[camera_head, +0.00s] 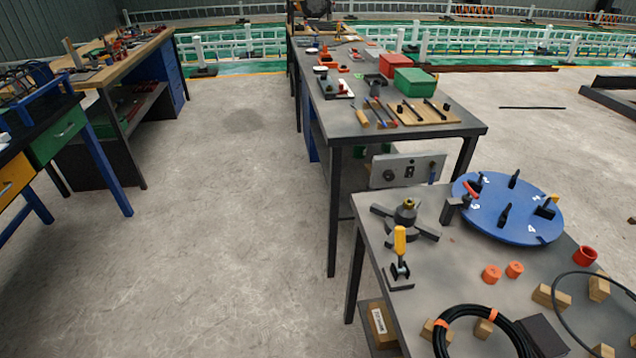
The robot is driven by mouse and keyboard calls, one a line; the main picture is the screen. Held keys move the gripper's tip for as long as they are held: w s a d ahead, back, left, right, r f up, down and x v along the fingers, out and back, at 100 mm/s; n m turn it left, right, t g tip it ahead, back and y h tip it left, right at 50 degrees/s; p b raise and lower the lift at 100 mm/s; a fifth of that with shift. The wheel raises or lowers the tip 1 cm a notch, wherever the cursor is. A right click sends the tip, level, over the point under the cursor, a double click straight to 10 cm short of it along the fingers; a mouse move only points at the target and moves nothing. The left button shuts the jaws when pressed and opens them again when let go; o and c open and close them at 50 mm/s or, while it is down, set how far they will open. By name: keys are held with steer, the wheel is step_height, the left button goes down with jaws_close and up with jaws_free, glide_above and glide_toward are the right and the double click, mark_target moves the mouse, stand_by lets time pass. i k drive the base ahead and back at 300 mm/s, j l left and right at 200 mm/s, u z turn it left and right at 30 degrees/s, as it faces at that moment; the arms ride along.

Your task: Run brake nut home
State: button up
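No part is plainly recognisable as the brake nut. A small brass-coloured piece (409,203) sits on top of a dark hub with a cross-shaped base (421,234) on the near grey table. It may be the nut, but it is too small to tell how far down it is seated. A blue round plate (495,228) with white numbers and black upright pieces lies to its right. A black block with a red lever (471,189) stands at the plate's left edge. My gripper is not in view.
A yellow-handled clamp (400,241) stands in front of the hub. Orange rings (491,274), a red cup (585,256), wooden blocks and coiled black cable (447,318) lie nearer. A longer grey bench (350,118) with tools stands behind. The floor (220,220) to the left is clear.

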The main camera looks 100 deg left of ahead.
mark_target(408, 205)
steer(key=u, duration=1.85)
steer(key=i+j+u, duration=0.1)
steer(key=i+j, duration=0.25)
steer(key=j, duration=0.2)
steer(key=i+j+u, duration=0.1)
steer(key=i+j, duration=0.2)
steer(key=j, duration=0.2)
steer(key=i+j+u, duration=0.1)
steer(key=i+j, duration=0.3)
steer(key=i+l, duration=0.15)
steer(key=l, duration=0.15)
